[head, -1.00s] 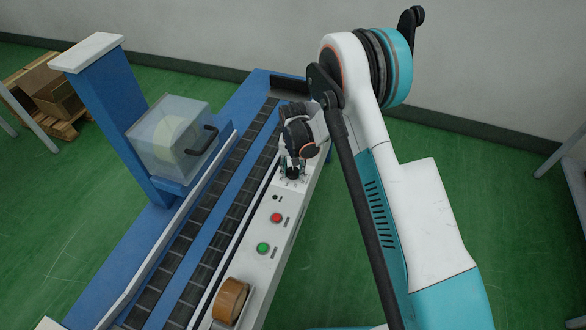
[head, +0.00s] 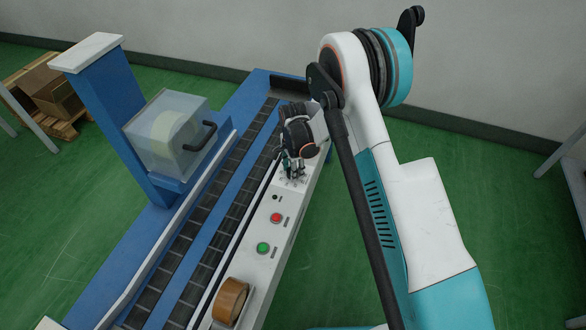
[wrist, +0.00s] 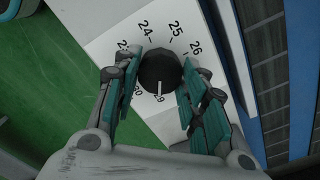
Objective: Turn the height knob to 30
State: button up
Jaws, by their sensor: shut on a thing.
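The height knob (wrist: 160,70) is a dark round knob on a white panel with printed numbers. In the wrist view its white pointer line points down, close to 29, with 30 a little to the left. Numbers 24, 25 and 26 show on the far side; others are covered by the fingers. My gripper (wrist: 158,88) is shut on the knob, with one teal-padded finger on each side. In the head view my gripper (head: 292,172) is at the far end of the control panel and largely hides the knob.
The white control panel (head: 257,226) carries a red button (head: 276,218) and a green button (head: 263,247). A roll of brown tape (head: 230,301) sits at its near end. The conveyor (head: 208,205) runs alongside, with a clear guard box (head: 170,138) beyond.

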jog(key=m, duration=0.3)
jog(key=shift+m, duration=2.3)
jog(key=o, duration=1.1)
jog(key=shift+c, duration=0.2)
notch_tip(320, 180, up, 12)
